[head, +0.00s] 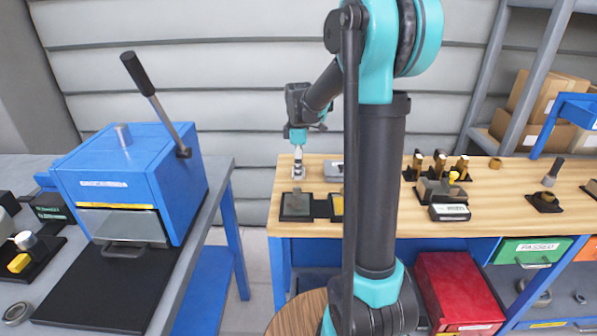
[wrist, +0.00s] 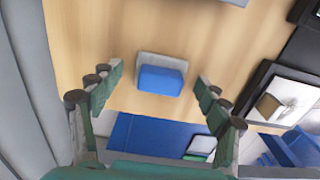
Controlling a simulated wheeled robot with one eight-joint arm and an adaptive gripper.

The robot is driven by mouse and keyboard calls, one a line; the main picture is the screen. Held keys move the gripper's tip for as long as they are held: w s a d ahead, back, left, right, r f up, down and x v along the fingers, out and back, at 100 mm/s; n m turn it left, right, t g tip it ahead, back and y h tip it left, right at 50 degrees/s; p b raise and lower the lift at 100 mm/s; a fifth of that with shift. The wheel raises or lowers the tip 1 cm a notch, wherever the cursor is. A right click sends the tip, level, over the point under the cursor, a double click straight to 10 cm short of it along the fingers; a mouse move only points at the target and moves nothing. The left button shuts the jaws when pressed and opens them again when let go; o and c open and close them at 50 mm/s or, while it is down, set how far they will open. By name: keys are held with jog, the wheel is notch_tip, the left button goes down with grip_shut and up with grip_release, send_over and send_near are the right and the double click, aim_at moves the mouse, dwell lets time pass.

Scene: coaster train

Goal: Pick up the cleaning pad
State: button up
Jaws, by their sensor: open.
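The cleaning pad appears to be the blue block with a pale grey edge (wrist: 161,80) on the wooden tabletop in the wrist view. My gripper (wrist: 158,77) is open, its two green fingers spread on either side of the pad in the picture. The pad looks untouched, and the height of the fingers above it is hard to tell. In the head view my gripper (head: 298,135) hangs over the left end of the wooden bench (head: 395,213). I cannot make out the pad surely in that view; my arm hides part of the bench.
A black-framed tray (wrist: 254,82) lies right of the pad in the wrist view. In the head view, a small upright tool (head: 298,168) and dark plates (head: 295,206) are near my gripper. A blue press (head: 130,180) stands on the left table. Brass-topped fixtures (head: 440,165) stand right of my arm.

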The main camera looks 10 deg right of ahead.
jog(key=shift+c, duration=0.3)
jog(key=c, duration=1.3)
jog(key=shift+r, duration=0.2)
notch_tip(320, 180, up, 20)
jog(key=shift+f, duration=0.15)
jog(key=o, duration=0.6)
jog(key=c, duration=0.4)
